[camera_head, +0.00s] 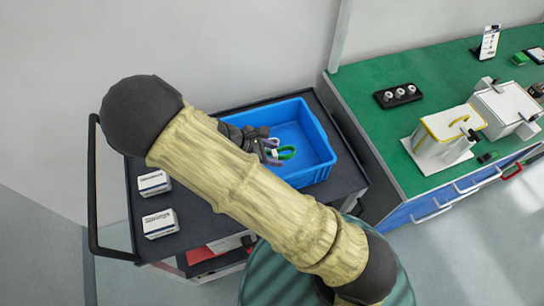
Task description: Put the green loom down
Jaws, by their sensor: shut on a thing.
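The green loom (286,153) is a small green loop in the blue crate area. My gripper (273,152) is shut on it and holds it over or inside the blue crate (325,161); I cannot tell its height above the crate floor. My arm crosses in front and hides the left part of the crate and part of the gripper.
The crate stands on a dark cart top (197,215) with two white boxes, one box (153,183) behind the other box (160,223). At right is a green-topped bench (375,133) with a black tray (398,95) and white machines (447,132).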

